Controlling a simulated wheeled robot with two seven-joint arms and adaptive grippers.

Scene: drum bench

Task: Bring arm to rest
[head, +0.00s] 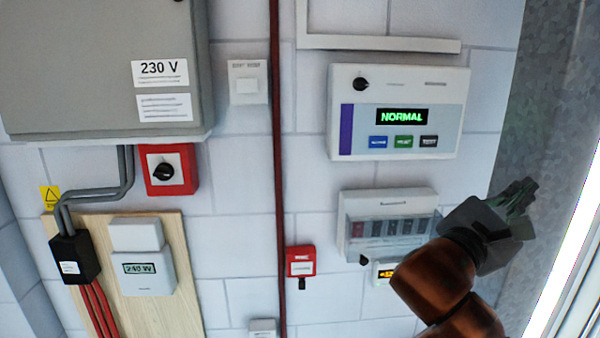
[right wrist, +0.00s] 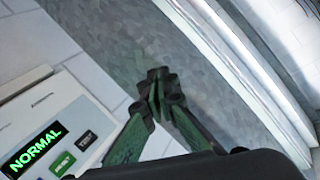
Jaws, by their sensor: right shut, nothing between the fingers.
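My right arm comes in from the bottom right of the head view. Its right gripper (head: 521,194) is raised in front of the grey speckled wall strip at the right, to the right of the breaker box. In the right wrist view the right gripper (right wrist: 158,88) has its fingertips together, with nothing between them. It looks clear of the panels, though its distance from the wall is hard to judge. My left gripper does not show in either view.
A control panel (head: 398,140) reading NORMAL, a breaker box (head: 390,200) and a partly hidden amber display (head: 384,273) are left of my right arm. A red switch (head: 169,170), a red call point (head: 300,262) and a grey cabinet (head: 80,60) are farther left. A bright strip (head: 570,240) edges the right.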

